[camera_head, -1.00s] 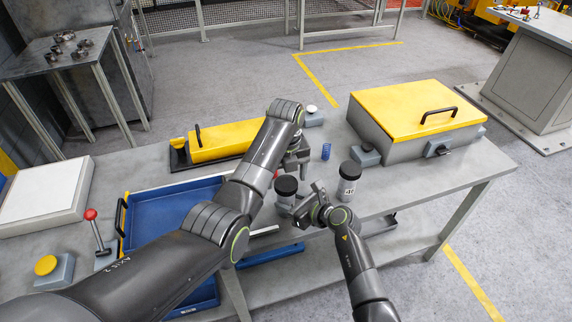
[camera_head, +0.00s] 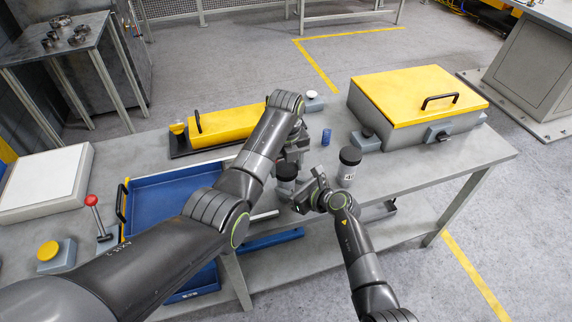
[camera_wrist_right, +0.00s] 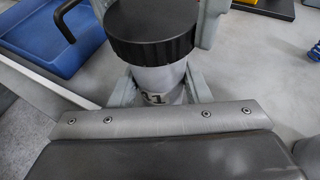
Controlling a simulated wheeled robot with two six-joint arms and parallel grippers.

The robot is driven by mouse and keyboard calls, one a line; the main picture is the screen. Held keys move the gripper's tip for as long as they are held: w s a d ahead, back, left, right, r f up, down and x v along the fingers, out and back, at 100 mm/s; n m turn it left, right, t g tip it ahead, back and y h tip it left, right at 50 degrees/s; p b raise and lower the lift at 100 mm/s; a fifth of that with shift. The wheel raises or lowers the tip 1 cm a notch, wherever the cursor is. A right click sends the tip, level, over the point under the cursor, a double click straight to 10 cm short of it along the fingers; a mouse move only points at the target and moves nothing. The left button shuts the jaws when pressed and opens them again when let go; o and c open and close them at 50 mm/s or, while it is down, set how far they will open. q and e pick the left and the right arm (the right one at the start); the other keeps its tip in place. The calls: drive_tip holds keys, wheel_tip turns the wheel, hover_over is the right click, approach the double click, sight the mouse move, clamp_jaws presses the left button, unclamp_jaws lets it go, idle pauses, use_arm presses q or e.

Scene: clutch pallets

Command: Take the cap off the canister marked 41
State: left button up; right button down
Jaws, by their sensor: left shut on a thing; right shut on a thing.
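A grey canister (camera_head: 284,187) with a black ribbed cap (camera_head: 286,170) is at the front edge of the bench. My right gripper (camera_head: 299,199) is shut on its body. In the right wrist view, the black cap (camera_wrist_right: 152,30) sits on the canister, and the label (camera_wrist_right: 155,98) below is partly hidden; its last digit looks like 1. My left gripper (camera_head: 291,157) is shut on the cap from above and behind; its grey finger also shows beside the cap in the right wrist view. A second black-capped canister (camera_head: 347,174) stands to the right; its label starts with 4, the rest is unclear.
A blue spring (camera_head: 326,137) stands behind the canisters. A yellow-lidded box (camera_head: 418,95) is at the right, a long yellow case (camera_head: 228,123) at the back left. A blue tray (camera_head: 165,205) and a red-knobbed lever (camera_head: 92,200) are at the left.

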use_arm(q)
drive_tip(key=n, duration=0.7)
drive_tip(key=shift+n, duration=0.3)
drive_tip(key=n, duration=1.4)
drive_tip(key=shift+r, duration=0.1)
drive_tip(key=n, duration=0.6)
drive_tip(key=shift+n, duration=0.3)
drive_tip(key=n, duration=1.2)
drive_tip(key=shift+n, duration=0.3)
drive_tip(key=n, duration=0.6)
drive_tip(key=shift+r, duration=0.1)
drive_tip(key=n, duration=0.6)
drive_tip(key=shift+w+n, duration=0.1)
drive_tip(key=shift+n, duration=0.2)
drive_tip(key=shift+r, duration=0.15)
